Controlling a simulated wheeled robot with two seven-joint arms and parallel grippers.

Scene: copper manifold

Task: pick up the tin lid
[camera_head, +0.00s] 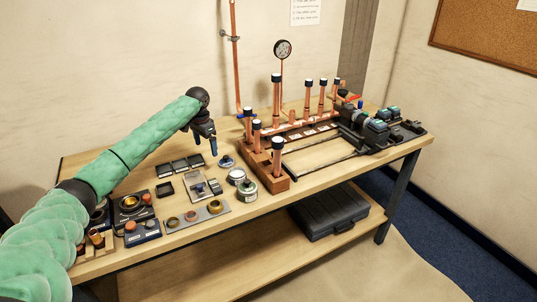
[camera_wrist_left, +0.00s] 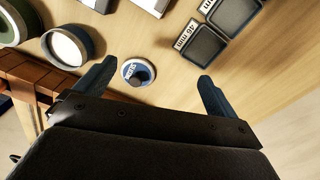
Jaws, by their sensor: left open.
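The tin lid (camera_head: 226,161) is a small round disc with a blue face and a dark knob, lying flat on the wooden bench. In the left wrist view the lid (camera_wrist_left: 138,72) lies between the two blue fingertips, closer to the left one. My left gripper (camera_head: 206,147) points down above the bench, a little left of the lid in the head view. It also shows in the left wrist view (camera_wrist_left: 155,76), open with nothing between its fingers, apart from the lid. My right gripper is not in view.
Two round tins, one (camera_head: 236,176) and another (camera_head: 247,191), stand in front of the lid. A wooden block with upright copper pipes (camera_head: 277,158) stands to its right. Dark labelled blocks (camera_head: 180,164) lie to its left. A grey strip with rings (camera_head: 197,216) lies nearer the front.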

